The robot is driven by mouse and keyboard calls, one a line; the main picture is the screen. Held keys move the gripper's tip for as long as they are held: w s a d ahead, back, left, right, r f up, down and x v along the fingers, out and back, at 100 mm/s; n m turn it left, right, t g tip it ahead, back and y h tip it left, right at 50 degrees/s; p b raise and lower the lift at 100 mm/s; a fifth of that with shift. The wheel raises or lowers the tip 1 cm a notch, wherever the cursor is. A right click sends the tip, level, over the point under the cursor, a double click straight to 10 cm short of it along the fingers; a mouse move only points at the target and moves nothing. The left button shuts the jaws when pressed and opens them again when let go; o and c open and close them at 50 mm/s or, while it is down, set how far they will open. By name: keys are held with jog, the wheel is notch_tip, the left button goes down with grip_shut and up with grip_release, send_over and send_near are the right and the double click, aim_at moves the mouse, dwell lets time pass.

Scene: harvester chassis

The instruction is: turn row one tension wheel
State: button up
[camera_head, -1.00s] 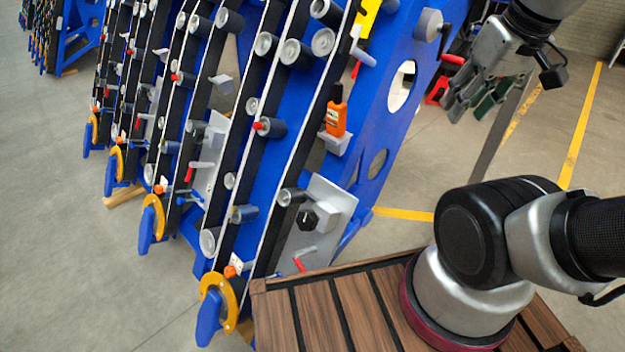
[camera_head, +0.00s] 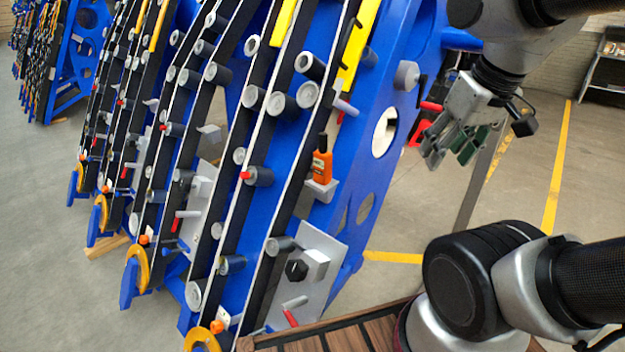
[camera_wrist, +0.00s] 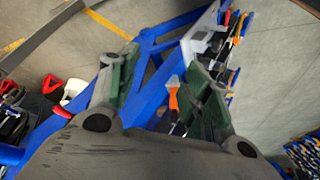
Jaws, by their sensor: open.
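The blue harvester chassis (camera_head: 375,110) fills the left and middle of the head view with several belted rows. I cannot tell for sure which part is the tension wheel. On the nearest row, a black hexagonal knob (camera_head: 296,270) sits on a grey plate. A yellow ring (camera_head: 203,340) shows at that row's lower end, cut by the picture edge. My gripper (camera_head: 447,150) is open and empty, to the right of the chassis and above the knob in the picture. Its two green-padded fingers stand apart in the wrist view (camera_wrist: 160,98); the knob is not clear there.
An orange bottle (camera_head: 322,166) stands on a small grey shelf on the chassis; an orange item (camera_wrist: 174,95) shows between the fingers in the wrist view. Several rollers and red-tipped handles (camera_head: 291,318) stick out from the rows. Open floor (camera_head: 520,190) lies right of the chassis.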

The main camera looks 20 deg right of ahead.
jog(key=o, duration=0.3)
jog(key=m+g+h, duration=0.2)
jog(key=m+g, duration=0.4)
jog(key=m, duration=0.2)
send_over(293, 269)
jog(key=f, duration=3.1)
jog(key=shift+w+a+f, duration=0.2)
jog(key=shift+w+a, duration=0.2)
jog(key=shift+w+a+f+m, duration=0.15)
jog(key=shift+w+m, duration=0.05)
jog(key=shift+m, duration=0.6)
jog(key=shift+f, duration=0.2)
jog(key=x, duration=0.7)
jog(key=shift+s+f, duration=0.1)
jog(key=shift+f, duration=0.05)
jog(key=c, duration=1)
